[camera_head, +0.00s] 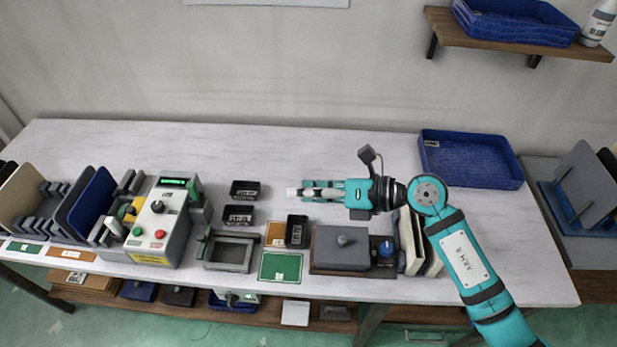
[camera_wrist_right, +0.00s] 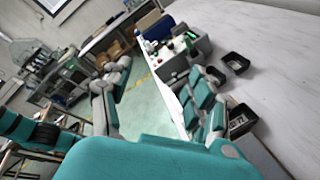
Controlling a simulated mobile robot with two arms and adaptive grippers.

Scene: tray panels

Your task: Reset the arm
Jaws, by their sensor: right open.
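My right arm comes in from the right in the head view. My left gripper does not show in the head view.
A grey control box (camera_head: 160,228) with buttons and upright panels (camera_head: 95,205) stand at the left. A grey block (camera_head: 340,248) and pale panels (camera_head: 412,242) stand near the front edge. A blue crate (camera_head: 470,160) is at the back right. The table's back middle is clear.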

